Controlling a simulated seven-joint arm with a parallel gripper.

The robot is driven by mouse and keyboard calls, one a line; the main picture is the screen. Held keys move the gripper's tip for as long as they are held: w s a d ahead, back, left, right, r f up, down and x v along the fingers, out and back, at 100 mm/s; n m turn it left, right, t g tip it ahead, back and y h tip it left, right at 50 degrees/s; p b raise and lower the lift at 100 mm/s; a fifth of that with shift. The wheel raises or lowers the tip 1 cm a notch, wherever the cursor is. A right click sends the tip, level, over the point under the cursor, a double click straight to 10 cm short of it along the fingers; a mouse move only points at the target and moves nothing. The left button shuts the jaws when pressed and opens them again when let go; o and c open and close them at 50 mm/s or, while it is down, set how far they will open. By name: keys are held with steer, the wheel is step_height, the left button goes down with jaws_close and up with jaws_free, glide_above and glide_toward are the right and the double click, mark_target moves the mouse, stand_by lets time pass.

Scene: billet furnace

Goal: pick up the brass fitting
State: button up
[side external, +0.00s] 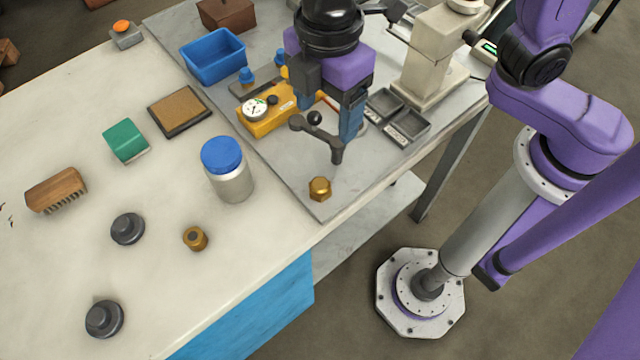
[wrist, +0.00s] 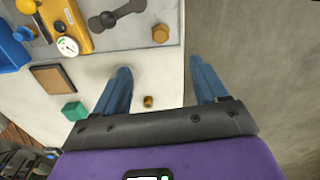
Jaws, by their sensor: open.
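Two brass-coloured pieces are in view, and I cannot tell for certain which is the fitting. A hexagonal brass piece (side external: 319,189) sits near the front corner of the grey plate; in the wrist view it (wrist: 160,34) lies beyond my fingertips. A smaller round brass piece (side external: 195,238) with a dark top stands on the white tabletop; in the wrist view it (wrist: 148,101) appears between my fingers. My gripper (side external: 328,122) hangs above the grey plate, pointing down. Its blue fingers are spread apart with nothing between them, as the wrist view also shows (wrist: 160,65).
A black lever handle (side external: 318,137) lies close to my gripper in the side view. A yellow gauge block (side external: 268,120) is behind it. A jar with a blue lid (side external: 228,175) stands left of the hexagonal piece. Dark knobs (side external: 127,229) sit on the white tabletop.

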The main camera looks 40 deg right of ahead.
steer(key=a, duration=0.1)
glide_above(318, 185)
steer(key=f, duration=1.1)
steer(key=shift+d+f, duration=0.2)
steer(key=shift+d, duration=0.05)
steer(key=shift+a+f, duration=0.15)
steer(key=shift+f, duration=2.9)
steer(key=shift+c, duration=0.3)
steer(key=c, duration=1.2)
steer(key=shift+r, duration=0.2)
